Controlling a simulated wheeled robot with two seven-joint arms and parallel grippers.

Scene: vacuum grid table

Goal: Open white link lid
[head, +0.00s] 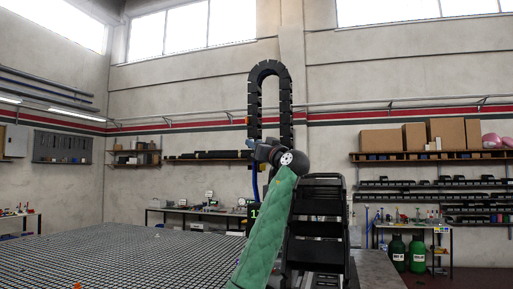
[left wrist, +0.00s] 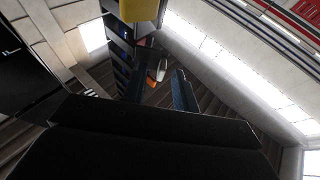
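A tall black cable chain (head: 270,68) loops upward near the middle of the head view. My left gripper (head: 254,147) is small and partly lost against the chain's left side, in front of my dark wrist. In the left wrist view its two dark fingers (left wrist: 158,64) stand apart, so it is open. A small whitish piece (left wrist: 161,70) and an orange piece (left wrist: 150,82) show between the fingers; I cannot tell whether either is the white link lid or touches the fingers. Dark ladder-like links (left wrist: 121,60) show beyond the left finger. My right gripper is not in view.
A black grid table (head: 130,258) fills the lower left. A yellow block (left wrist: 139,9) shows at the top of the wrist view. Shelves with boxes (head: 456,133) and green bottles (head: 397,252) are at the back right.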

